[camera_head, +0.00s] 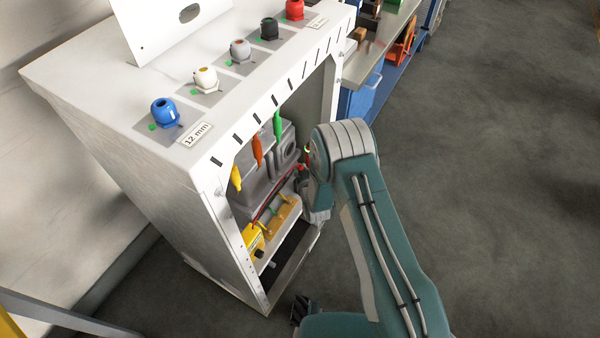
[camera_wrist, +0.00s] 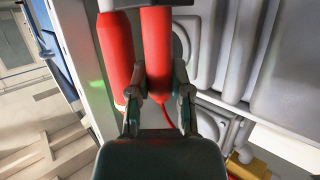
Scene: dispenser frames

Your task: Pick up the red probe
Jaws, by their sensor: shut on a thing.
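In the wrist view, the red probe (camera_wrist: 157,45) is a thick red cylinder between the two fingers of my gripper (camera_wrist: 160,78). The fingers are closed against its sides. A red cable shows below it, partly behind the gripper. A second red cylinder (camera_wrist: 117,55) stands just left of it, outside the left finger; I cannot tell what it is. In the head view, my gripper (camera_head: 302,185) is at the cabinet's open front, largely hidden by my arm, and the probe's body cannot be made out there.
The white cabinet (camera_head: 120,110) has yellow (camera_head: 236,179), orange (camera_head: 257,150) and green (camera_head: 277,125) probes hanging in its opening. Coloured knobs, including a blue one (camera_head: 164,112), line its top. A workbench (camera_head: 385,45) stands behind. The floor at right is clear.

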